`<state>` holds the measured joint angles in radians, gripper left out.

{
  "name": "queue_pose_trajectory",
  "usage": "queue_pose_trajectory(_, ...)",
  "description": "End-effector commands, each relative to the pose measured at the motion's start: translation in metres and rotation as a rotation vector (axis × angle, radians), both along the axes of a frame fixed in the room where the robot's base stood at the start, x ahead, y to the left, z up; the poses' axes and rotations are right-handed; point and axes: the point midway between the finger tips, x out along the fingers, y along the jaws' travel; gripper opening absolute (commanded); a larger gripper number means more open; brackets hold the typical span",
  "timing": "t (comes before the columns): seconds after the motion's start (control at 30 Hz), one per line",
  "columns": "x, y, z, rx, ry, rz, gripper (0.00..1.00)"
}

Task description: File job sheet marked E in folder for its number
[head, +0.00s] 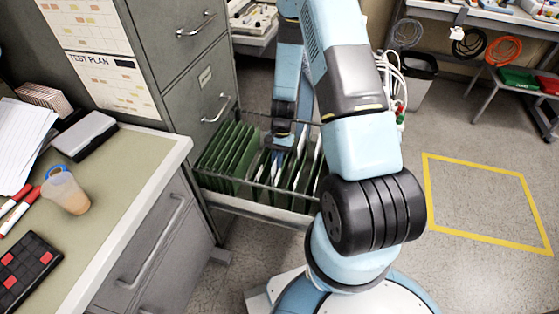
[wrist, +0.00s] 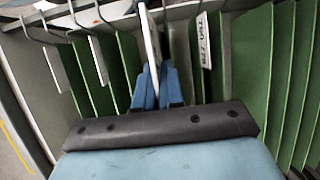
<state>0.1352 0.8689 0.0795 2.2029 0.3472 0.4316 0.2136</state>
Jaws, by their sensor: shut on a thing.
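My gripper (wrist: 157,88) has its blue fingers shut on a thin white sheet (wrist: 149,35), seen nearly edge-on in the wrist view. Its marking cannot be read. The sheet stands upright between green hanging folders (wrist: 103,75), in a gap with folders on both sides. In the head view my gripper (head: 281,146) points down into the open file drawer (head: 262,210), among the green folders (head: 228,155). A white label (wrist: 203,42) with dark print shows on a folder to the right of the sheet; its number is too unclear to read. The sheet's lower part is hidden by the fingers.
The grey filing cabinet (head: 185,75) stands behind the drawer. A desk (head: 115,185) at the left holds a cup (head: 66,193), papers (head: 25,150) and red markers. A bin (head: 418,80) stands at the back. The yellow-taped floor area (head: 485,205) at the right is clear.

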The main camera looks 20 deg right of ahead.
Motion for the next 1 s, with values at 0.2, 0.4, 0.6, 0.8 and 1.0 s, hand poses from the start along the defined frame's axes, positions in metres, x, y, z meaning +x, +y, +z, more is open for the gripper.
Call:
queue_pose_trajectory(0.2, 0.000, 0.000, -0.002, 0.000, 0.000, 0.000, 0.12)
queue_pose_trajectory(0.4, 0.000, 0.000, -0.001, 0.000, 0.000, 0.000, 0.31)
queue_pose_trajectory(0.6, 0.000, 0.000, -0.001, 0.000, 0.000, 0.000, 0.38)
queue_pose_trajectory(0.8, 0.001, -0.001, 0.002, -0.001, -0.001, 0.000, 0.38)
queue_pose_trajectory(1.0, 0.009, -0.006, 0.023, -0.001, -0.003, 0.000, 0.38)
